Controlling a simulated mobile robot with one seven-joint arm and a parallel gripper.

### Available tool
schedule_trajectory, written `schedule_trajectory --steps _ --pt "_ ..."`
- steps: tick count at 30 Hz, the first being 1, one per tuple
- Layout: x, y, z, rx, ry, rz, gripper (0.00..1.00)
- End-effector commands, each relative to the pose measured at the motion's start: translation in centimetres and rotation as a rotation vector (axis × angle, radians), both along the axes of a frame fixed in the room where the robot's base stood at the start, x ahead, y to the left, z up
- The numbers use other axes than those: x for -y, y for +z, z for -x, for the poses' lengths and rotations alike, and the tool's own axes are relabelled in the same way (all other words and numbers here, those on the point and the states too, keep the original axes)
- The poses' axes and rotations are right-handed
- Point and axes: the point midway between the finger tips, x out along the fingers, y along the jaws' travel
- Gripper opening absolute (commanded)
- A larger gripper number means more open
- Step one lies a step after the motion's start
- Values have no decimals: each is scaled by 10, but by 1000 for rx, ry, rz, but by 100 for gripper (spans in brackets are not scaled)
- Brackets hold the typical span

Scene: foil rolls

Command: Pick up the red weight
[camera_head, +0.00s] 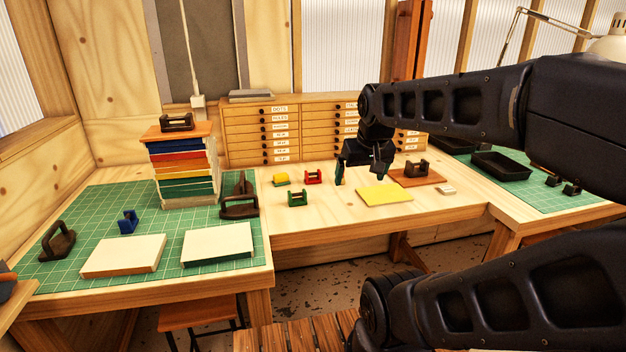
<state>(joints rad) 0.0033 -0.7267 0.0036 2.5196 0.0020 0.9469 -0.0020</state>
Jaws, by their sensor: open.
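The red weight (313,178) is a small red piece with a dark middle, standing upright on the wooden table just left of my gripper. My gripper (361,174) is open and points down over the table, with its fingers apart. Its left finger is to the right of the red weight, with a small gap in the picture; I cannot tell how high the fingertips are above the table. Nothing shows between the fingers.
A green weight (297,199) and a yellow block (281,179) stand close to the red weight. A yellow pad (385,196) lies front right, near a brown board (417,180) bearing a dark holder. Drawers (262,135) stand behind. A book stack (184,172) stands left.

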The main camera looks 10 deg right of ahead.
Motion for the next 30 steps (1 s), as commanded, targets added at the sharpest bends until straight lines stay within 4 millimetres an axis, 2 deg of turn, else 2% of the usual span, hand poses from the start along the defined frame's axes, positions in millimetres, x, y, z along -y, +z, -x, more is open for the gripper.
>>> schedule_trajectory --steps 6,14,23,30 --pt "0 11 -52 -6 0 -1 93" --pt "0 15 -125 -7 -1 -1 93" --pt "-1 3 -212 -10 -1 -3 93" --pt "-2 -18 -282 -11 -1 -3 93"
